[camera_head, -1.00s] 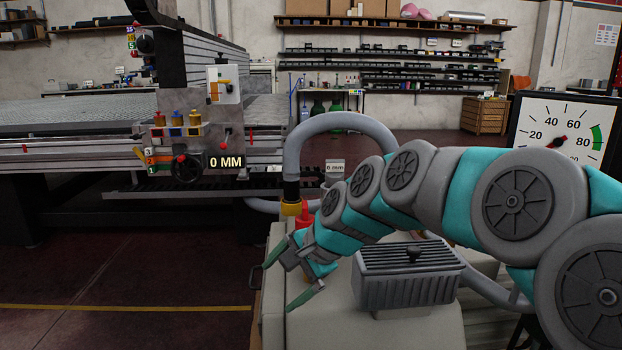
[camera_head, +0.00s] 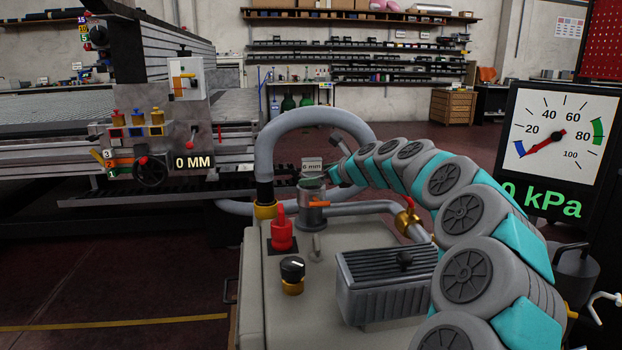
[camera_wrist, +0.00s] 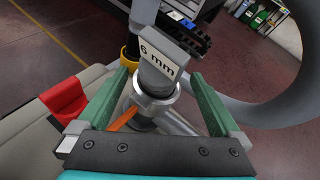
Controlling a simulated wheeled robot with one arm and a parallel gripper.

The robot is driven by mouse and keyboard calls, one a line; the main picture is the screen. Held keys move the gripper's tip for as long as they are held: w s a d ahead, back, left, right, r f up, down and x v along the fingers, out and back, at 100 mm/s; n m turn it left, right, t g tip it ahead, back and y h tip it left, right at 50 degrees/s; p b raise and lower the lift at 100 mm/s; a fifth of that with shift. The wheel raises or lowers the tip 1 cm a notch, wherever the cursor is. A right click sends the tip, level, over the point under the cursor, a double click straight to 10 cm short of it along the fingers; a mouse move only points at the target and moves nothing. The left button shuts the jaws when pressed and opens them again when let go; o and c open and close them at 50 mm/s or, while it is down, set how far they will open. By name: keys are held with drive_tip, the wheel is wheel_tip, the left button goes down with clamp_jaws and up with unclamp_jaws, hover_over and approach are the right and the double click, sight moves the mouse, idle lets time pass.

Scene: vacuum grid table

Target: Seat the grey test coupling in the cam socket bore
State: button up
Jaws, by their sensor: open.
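A metal cam socket (camera_head: 312,200) with an orange lever (camera_head: 318,204) stands on the beige cabinet. In the wrist view a grey block marked "6 mm" (camera_wrist: 165,57) rises at the socket's round metal collar (camera_wrist: 152,100); this looks like the test coupling, though I cannot tell how deep it sits. My gripper (camera_wrist: 160,76) is open, with one green finger on each side of the block and gaps at both sides. The bore is hidden.
A thick grey hose (camera_head: 315,118) arches beside the socket. A red plug (camera_head: 281,230), a black knob (camera_head: 292,270) and a ribbed grey box (camera_head: 388,283) stand on the cabinet. A dial gauge (camera_head: 555,140) at right reads near zero. The floor at left is clear.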

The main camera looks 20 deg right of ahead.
sight(316, 174)
drive_tip(key=shift+x, duration=1.9)
drive_tip(key=shift+r, duration=0.1)
clamp_jaws()
